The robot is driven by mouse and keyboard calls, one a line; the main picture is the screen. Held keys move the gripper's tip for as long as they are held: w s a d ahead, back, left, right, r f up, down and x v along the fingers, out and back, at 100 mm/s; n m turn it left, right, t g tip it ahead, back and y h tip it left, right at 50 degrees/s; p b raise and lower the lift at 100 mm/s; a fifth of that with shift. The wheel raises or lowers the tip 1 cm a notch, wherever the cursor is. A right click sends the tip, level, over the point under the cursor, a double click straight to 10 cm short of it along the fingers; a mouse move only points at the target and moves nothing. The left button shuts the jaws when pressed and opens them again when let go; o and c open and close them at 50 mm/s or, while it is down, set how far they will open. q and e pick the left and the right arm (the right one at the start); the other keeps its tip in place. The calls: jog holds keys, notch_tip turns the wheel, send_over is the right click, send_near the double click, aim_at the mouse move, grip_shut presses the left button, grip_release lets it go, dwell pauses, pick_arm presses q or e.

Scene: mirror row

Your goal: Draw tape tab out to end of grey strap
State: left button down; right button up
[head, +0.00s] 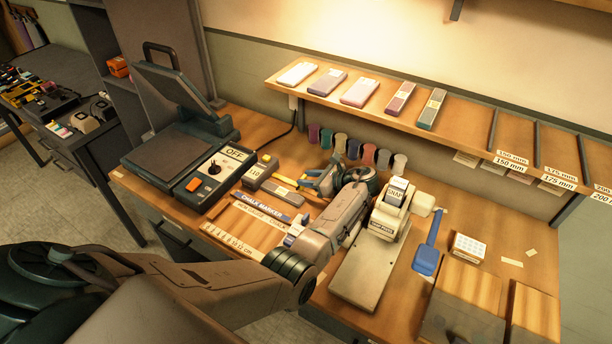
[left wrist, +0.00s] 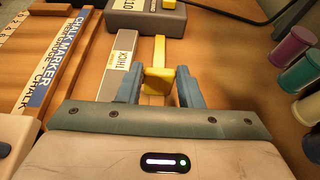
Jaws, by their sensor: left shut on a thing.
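The tape measure (head: 262,170) is a grey box with a yellow patch, on the bench; its front shows at the top of the left wrist view (left wrist: 147,18). A yellow tape (left wrist: 159,50) runs from it to a block-like yellow tab (left wrist: 158,82). My left gripper (left wrist: 159,90), also in the head view (head: 314,183), has its blue fingers on either side of the tab and is shut on it. The grey strap (left wrist: 122,50), labelled THICK, lies alongside the tape, to its left in the wrist view. Its near end is hidden by my gripper body. My right gripper is out of view.
A snap press (head: 370,265) stands to the right. Coloured spools (head: 368,155) line the back.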

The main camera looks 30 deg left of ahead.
pick_arm(q)
jog(key=c, duration=1.3)
grip_release()
jog(key=shift+d+r, duration=0.1)
jog(key=shift+d, duration=0.05)
jog(key=o, duration=0.3)
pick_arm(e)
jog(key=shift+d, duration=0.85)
